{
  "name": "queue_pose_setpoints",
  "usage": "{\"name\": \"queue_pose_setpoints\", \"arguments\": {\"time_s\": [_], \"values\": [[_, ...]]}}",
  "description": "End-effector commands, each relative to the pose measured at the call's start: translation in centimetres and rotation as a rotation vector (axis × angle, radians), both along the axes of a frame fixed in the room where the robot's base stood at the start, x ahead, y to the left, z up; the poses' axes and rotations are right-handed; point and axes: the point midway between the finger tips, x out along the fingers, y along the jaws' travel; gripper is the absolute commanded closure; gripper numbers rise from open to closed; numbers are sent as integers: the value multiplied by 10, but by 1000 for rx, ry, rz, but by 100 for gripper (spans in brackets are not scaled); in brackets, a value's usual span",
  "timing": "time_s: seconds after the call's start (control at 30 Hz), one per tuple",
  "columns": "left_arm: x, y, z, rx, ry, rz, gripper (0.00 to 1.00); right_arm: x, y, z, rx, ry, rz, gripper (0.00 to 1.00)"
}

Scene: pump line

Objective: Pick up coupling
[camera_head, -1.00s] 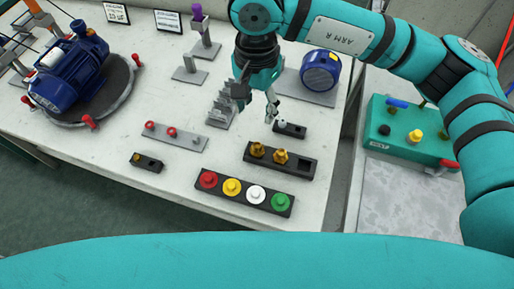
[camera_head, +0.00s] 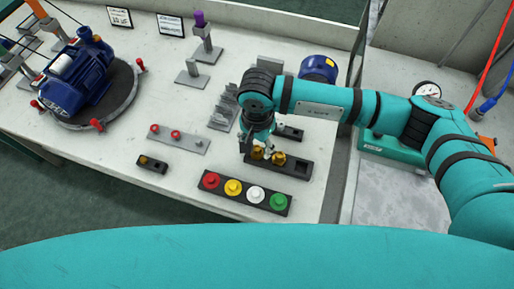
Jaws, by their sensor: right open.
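Two brass fittings, which look like the couplings, sit in a black holder (camera_head: 304,171): a left one (camera_head: 257,153) and a right one (camera_head: 279,158). The holder's rightmost socket is empty. My right gripper (camera_head: 256,147) is open and points down right at the left brass fitting. Its fingers partly hide that fitting, and I cannot tell whether they touch it. My left gripper is not in view.
A black rack (camera_head: 245,199) of red, yellow, white and green caps lies in front. A small black block (camera_head: 152,164) and a grey plate with red knobs (camera_head: 178,139) lie left. A blue pump (camera_head: 72,78) stands far left. The bench between is clear.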

Motion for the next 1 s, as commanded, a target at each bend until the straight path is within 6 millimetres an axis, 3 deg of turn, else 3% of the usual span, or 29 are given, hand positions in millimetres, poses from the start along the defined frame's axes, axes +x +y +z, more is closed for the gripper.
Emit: {"name": "queue_pose_setpoints", "arguments": {"time_s": [0.23, 0.6, 1.0], "values": [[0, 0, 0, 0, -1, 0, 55, 0, 0, -2, 0, 0, 1, 54], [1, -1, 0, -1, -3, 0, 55, 0, 0, -1, 0, 0, 0, 100], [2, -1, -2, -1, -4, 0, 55, 1, 0, 2, 2, -3, 0, 100]]}}
